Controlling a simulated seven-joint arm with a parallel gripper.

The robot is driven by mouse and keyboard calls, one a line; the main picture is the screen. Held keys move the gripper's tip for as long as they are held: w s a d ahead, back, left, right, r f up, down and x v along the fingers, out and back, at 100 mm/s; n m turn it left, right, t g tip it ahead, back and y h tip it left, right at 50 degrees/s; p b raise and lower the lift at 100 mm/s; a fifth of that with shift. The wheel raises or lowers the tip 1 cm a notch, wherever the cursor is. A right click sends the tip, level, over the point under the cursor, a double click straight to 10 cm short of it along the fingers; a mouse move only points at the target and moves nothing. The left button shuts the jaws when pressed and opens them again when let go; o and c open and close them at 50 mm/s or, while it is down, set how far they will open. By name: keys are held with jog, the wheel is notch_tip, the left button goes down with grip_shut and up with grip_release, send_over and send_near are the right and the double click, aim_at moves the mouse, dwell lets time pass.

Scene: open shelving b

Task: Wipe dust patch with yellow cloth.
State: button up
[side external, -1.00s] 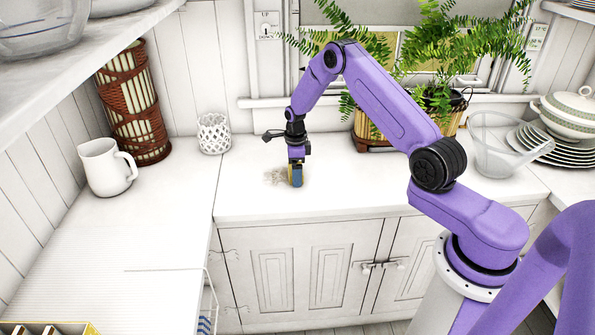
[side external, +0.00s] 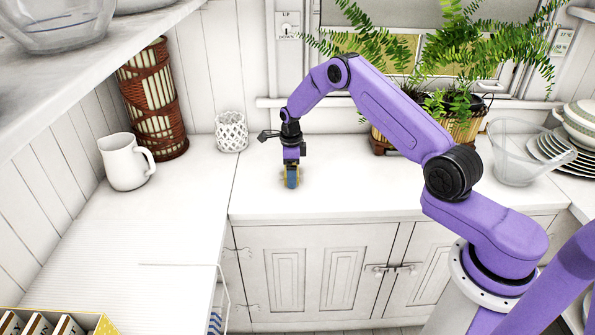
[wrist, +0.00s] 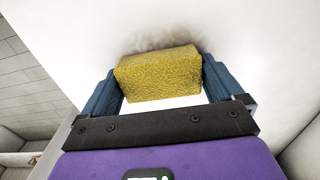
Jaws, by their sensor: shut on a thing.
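My gripper (wrist: 160,80) is shut on the yellow cloth (wrist: 158,74), which looks like a thick textured block between the two blue fingers in the wrist view. In the side view my gripper (side external: 291,178) points down at the white counter (side external: 340,190), and only a small yellowish part of the cloth shows beside the fingers. The dust patch (wrist: 160,40) is a brownish-grey smudge just beyond the cloth in the wrist view, partly hidden by it. In the side view the patch is mostly hidden behind the gripper. I cannot tell whether the cloth touches the counter.
A white lattice cup (side external: 231,131) stands behind and left of the gripper. A white jug (side external: 124,162) and a wicker-wrapped cylinder (side external: 153,100) are farther left. A potted fern (side external: 455,105), a clear bowl (side external: 515,155) and stacked plates (side external: 557,150) stand right. The counter around the gripper is clear.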

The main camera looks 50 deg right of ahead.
aim_at(313, 172)
jog(key=shift+w+a+f, duration=0.15)
jog(key=shift+w+a, duration=1.25)
jog(key=shift+w, duration=0.05)
jog(key=shift+w+d, duration=0.6)
jog(key=shift+s+d, duration=3.95)
jog(key=shift+w+d+f, duration=0.1)
jog(key=shift+w+d, duration=0.45)
jog(key=shift+w, duration=0.1)
jog(key=shift+w+a, duration=1.25)
jog(key=shift+a, duration=0.2)
jog(key=shift+w+a+r, duration=0.2)
jog(key=shift+w+a, duration=1.05)
jog(key=shift+w, duration=0.15)
jog(key=shift+w+a+f, duration=0.15)
jog(key=shift+w+a, duration=1.05)
jog(key=shift+s+d, duration=3.9)
jog(key=shift+s, duration=0.05)
